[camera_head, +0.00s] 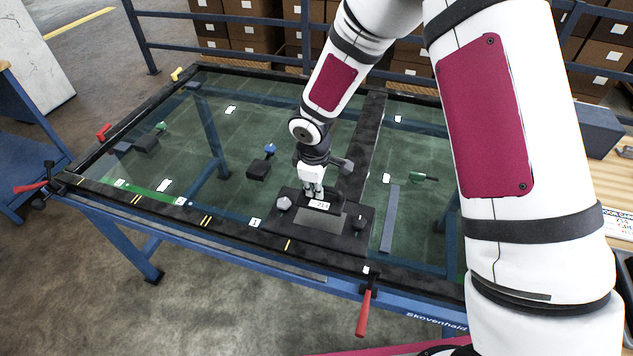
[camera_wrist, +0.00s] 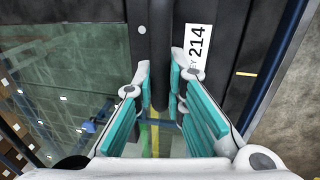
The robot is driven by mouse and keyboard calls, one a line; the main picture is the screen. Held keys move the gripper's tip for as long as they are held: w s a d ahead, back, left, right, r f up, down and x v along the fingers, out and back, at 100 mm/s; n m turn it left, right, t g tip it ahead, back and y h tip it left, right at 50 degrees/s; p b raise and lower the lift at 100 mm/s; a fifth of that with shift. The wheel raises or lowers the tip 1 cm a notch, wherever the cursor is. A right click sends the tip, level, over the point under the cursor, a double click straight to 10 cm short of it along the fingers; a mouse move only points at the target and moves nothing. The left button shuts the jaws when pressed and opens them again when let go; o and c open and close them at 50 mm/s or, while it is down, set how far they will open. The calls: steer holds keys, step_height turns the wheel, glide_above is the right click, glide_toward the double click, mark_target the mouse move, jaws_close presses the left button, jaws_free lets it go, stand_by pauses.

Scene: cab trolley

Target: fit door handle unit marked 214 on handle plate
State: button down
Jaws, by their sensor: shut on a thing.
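My gripper (camera_head: 313,192) points down at the near edge of the glazed door panel. Its teal-padded fingers (camera_wrist: 160,110) are closed around a dark bar of the door handle unit (camera_wrist: 160,50) in the wrist view. A white label reading 214 (camera_wrist: 198,46) lies beside the right finger, and it also shows in the head view (camera_head: 319,204). The black handle plate (camera_head: 345,247) lies under and around the gripper, with a grey rectangular area in front of the label. The fingers hide part of the unit, and I cannot tell whether it touches the plate.
A black beam (camera_head: 367,135) crosses the glass behind. Red clamps (camera_head: 366,312) stick out at the trolley edge.

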mark_target(315, 202)
steer(key=shift+f+b, duration=1.3)
steer(key=shift+f, duration=1.65)
steer(key=c, duration=1.6)
jaws_free()
steer(key=shift+o, duration=0.2)
steer(key=r, duration=0.4)
steer(key=s+r, duration=0.1)
steer(key=r, duration=0.3)
steer(key=s+r, duration=0.1)
steer(key=r, duration=0.3)
steer(key=shift+s+a, duration=0.1)
steer(key=shift+a, duration=0.15)
